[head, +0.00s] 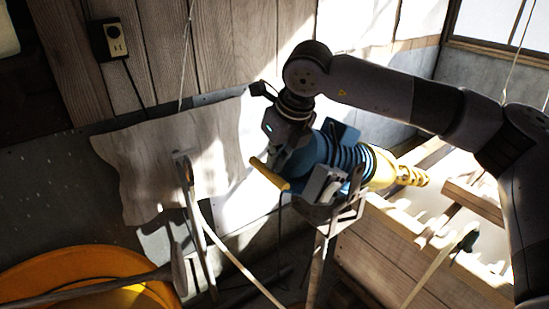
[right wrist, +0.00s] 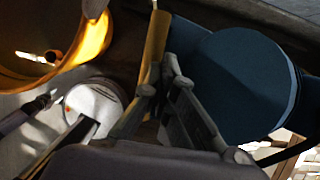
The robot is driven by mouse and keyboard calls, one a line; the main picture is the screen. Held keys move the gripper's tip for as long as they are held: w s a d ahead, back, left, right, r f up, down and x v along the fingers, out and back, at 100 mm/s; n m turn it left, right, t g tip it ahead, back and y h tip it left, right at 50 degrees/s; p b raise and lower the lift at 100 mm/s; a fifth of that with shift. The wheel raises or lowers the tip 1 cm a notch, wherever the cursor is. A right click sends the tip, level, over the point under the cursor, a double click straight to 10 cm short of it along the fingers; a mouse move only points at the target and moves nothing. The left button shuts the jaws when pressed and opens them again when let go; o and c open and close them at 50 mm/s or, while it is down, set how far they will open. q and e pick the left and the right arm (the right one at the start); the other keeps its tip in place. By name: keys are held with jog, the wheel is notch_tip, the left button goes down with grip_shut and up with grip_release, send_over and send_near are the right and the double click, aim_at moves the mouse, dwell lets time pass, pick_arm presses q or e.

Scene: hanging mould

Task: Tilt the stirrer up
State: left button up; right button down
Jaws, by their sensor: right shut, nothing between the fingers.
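The stirrer is a blue and yellow powered tool (head: 350,160) lying on a metal stand in the middle of the head view. Its blue body has dark ribs and its yellow end points right. A yellow bar handle (head: 268,174) sticks out at its left end. The handle also shows in the right wrist view (right wrist: 155,45), beside the round blue body (right wrist: 240,85). My right gripper (head: 278,155) is over the left end of the stirrer, close to the handle. In the right wrist view its fingers (right wrist: 160,82) are shut beside the handle, with nothing held. My left gripper is not visible.
An orange tub (head: 85,268) stands at the lower left, with a long-handled tool across it. A wooden plank wall with a black outlet box (head: 108,40) is behind. Wooden frames (head: 470,200) are at the right. Cables hang near the stand.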

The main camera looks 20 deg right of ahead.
jog(key=c, duration=2.3)
grip_release()
jog(key=o, duration=0.8)
jog(key=v, duration=1.2)
jog(key=shift+w, duration=0.1)
